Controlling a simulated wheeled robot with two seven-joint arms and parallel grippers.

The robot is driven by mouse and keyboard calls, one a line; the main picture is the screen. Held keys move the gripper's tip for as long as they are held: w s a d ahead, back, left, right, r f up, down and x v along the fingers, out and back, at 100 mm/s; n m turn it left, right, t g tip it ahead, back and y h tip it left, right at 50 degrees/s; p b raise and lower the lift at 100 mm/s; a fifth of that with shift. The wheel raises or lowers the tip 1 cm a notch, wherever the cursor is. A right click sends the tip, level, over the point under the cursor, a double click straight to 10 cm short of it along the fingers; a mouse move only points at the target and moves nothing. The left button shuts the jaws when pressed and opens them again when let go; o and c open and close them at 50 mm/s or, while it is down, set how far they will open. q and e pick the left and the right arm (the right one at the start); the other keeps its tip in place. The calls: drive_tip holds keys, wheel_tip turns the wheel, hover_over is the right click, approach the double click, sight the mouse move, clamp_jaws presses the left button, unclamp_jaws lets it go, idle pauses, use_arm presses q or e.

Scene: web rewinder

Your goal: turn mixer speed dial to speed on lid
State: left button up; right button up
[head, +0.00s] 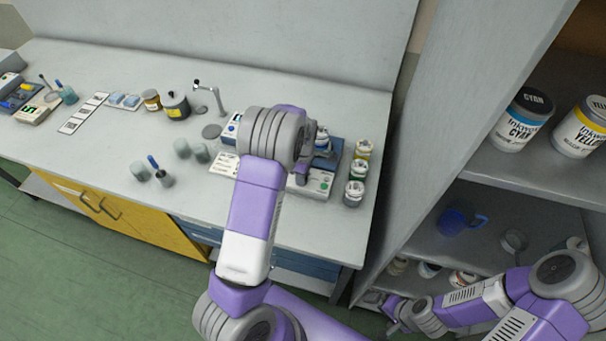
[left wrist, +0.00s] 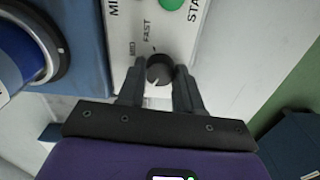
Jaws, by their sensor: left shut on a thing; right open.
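The mixer (head: 318,182) is a pale and blue unit at the right end of the bench, partly hidden by my left arm. Its speed dial (left wrist: 159,70) is a small dark round knob on the white panel, with FAST and MED printed beside it. My left gripper (left wrist: 160,88) has its fingers on either side of the dial, shut on it. A jar (head: 322,140) with blue on it sits on the mixer; part of it shows in the left wrist view (left wrist: 22,50). No speed on its lid is readable. My right gripper (head: 385,303) is open and empty, low by the shelf.
The shelf unit (head: 455,130) rises on the right. The bench left of my arm has several cups and tools.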

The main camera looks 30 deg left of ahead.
use_arm(q)
drive_tip(key=m, duration=0.3)
drive_tip(key=shift+m, duration=2.4)
drive_tip(key=o, duration=1)
drive_tip(key=shift+o, duration=0.2)
wheel_tip(320, 180, up, 8)
drive_tip(key=shift+f+p, duration=0.15)
drive_tip(key=shift+p, duration=0.55)
